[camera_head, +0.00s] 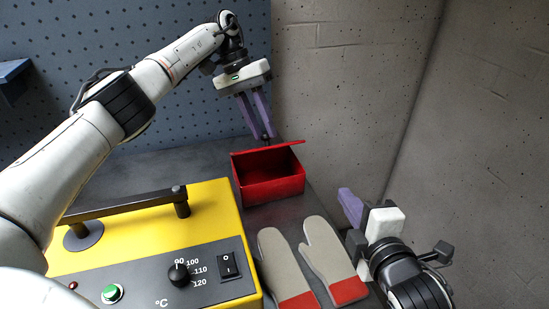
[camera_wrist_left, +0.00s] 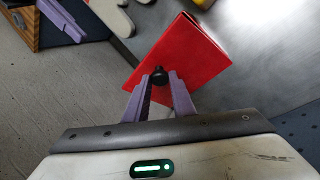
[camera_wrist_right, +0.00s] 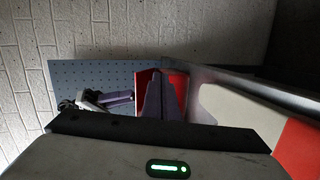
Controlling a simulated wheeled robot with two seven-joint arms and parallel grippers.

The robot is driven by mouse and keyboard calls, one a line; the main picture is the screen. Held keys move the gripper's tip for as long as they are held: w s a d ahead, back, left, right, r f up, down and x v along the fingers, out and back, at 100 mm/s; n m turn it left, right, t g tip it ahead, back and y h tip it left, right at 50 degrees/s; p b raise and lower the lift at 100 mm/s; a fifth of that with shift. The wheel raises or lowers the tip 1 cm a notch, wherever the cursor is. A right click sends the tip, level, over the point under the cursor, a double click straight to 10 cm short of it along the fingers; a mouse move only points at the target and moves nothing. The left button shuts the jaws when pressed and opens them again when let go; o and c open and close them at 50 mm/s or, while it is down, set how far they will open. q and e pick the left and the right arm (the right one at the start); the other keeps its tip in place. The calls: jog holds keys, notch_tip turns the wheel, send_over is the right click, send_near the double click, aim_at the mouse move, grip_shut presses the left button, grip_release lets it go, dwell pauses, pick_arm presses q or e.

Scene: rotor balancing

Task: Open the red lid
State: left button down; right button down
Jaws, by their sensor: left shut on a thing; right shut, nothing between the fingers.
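The red box (camera_head: 272,188) stands on the dark bench, its inside showing in the head view. Its red lid (camera_head: 290,145) is raised and seen nearly edge-on along the back of the box. In the left wrist view the lid (camera_wrist_left: 190,50) is a flat red panel with a black knob (camera_wrist_left: 159,75). My left gripper (camera_head: 268,137) is behind the lid, shut on that knob. It also shows in the left wrist view (camera_wrist_left: 160,80). My right gripper (camera_head: 348,203) is shut and empty, right of the box and apart from it. The right wrist view shows its fingers (camera_wrist_right: 165,90) together.
A yellow heater (camera_head: 215,215) with a black handle, knob and switch stands left of the box. Two beige and red oven mitts (camera_head: 325,250) lie in front of the box. A pegboard (camera_head: 130,40) rises behind, and a concrete wall (camera_head: 350,80) stands behind and right.

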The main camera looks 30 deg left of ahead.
jog(key=s+a+r+n+g+y, duration=0.1)
jog(key=s+a+n, duration=0.1)
jog(key=a+n, duration=0.45)
jog(key=s+a+r+n+g, duration=0.1)
jog(key=s+a+r+n, duration=0.2)
jog(key=n, duration=0.7)
jog(key=w+a+f+n, duration=0.3)
jog(key=w+a+n, duration=0.1)
jog(key=w+a, duration=0.4)
jog(key=shift+a+g, duration=0.3)
jog(key=shift+a, duration=0.3)
jog(key=shift+w, duration=0.1)
